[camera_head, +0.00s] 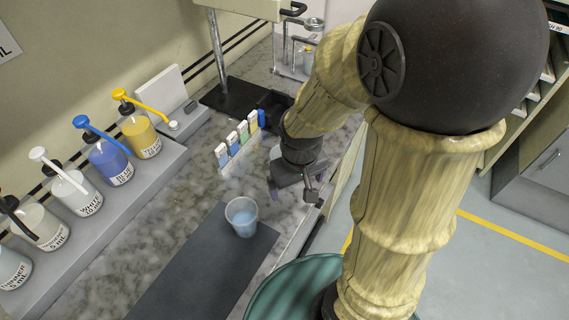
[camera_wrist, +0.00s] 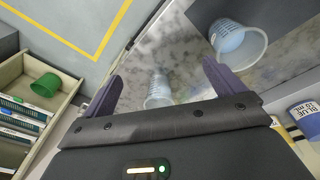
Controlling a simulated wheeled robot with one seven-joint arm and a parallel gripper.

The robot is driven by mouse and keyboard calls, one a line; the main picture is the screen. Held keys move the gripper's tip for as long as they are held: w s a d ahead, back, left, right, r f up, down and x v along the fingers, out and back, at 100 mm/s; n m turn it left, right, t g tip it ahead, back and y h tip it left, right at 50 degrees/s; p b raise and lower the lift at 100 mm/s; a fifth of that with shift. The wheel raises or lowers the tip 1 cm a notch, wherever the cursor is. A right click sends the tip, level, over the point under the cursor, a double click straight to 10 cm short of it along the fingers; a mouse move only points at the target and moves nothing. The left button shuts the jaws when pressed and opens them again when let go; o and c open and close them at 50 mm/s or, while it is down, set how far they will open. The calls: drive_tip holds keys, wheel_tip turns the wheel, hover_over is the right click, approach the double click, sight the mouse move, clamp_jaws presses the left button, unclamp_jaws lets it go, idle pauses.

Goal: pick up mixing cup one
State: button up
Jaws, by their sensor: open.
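Two clear mixing cups show; no mark tells me which is cup one. One cup (camera_head: 241,217) stands on the dark mat, holding something pale blue; it also shows at the upper right of the wrist view (camera_wrist: 238,42). The other cup (camera_wrist: 158,92) is on the marble counter, framed between my fingers in the wrist view; its near end is hidden by my gripper body. In the head view only a sliver of this cup (camera_head: 275,152) shows behind my wrist. My gripper (camera_head: 292,192) is open and empty, its purple fingers (camera_wrist: 161,72) spread apart.
Pump bottles (camera_head: 110,163) line a grey ledge at left. Small coloured boxes (camera_head: 236,143) stand behind my gripper, and a black-based stand (camera_head: 232,98) is farther back. The dark mat (camera_head: 205,268) is mostly clear. A green cup (camera_wrist: 46,85) sits in a shelf unit.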

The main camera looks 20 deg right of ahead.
drive_tip(key=a+f+n+g+h, duration=0.1)
drive_tip(key=n, duration=0.1)
drive_tip(key=w+a+n+h+p, duration=0.1)
drive_tip(key=n, duration=0.1)
drive_tip(key=f+n+g+h, duration=0.1)
drive_tip(key=n, duration=0.1)
drive_tip(key=shift+w+a+f+g, duration=0.3)
drive_tip(key=shift+a, duration=0.1)
drive_tip(key=w+a+n+t+h+p, duration=0.1)
drive_tip(key=w+a+n+t+h, duration=0.1)
drive_tip(key=n, duration=0.3)
drive_tip(key=w+a+f+n+t+h+p, duration=0.1)
drive_tip(key=w+a+n+t+h, duration=0.1)
drive_tip(key=w+a+n+h, duration=0.1)
drive_tip(key=w+a+f+n+t+h+p, duration=0.1)
drive_tip(key=w+a+n+t+h, duration=0.2)
drive_tip(key=a+n+h, duration=0.2)
drive_tip(key=shift+w+a+f+n, duration=0.15)
drive_tip(key=shift+a+n, duration=0.35)
drive_tip(key=shift+n, duration=0.3)
drive_tip(key=p+x, duration=0.4)
drive_tip(key=x, duration=0.8)
drive_tip(key=shift+d, duration=0.15)
drive_tip(key=shift+d, duration=0.1)
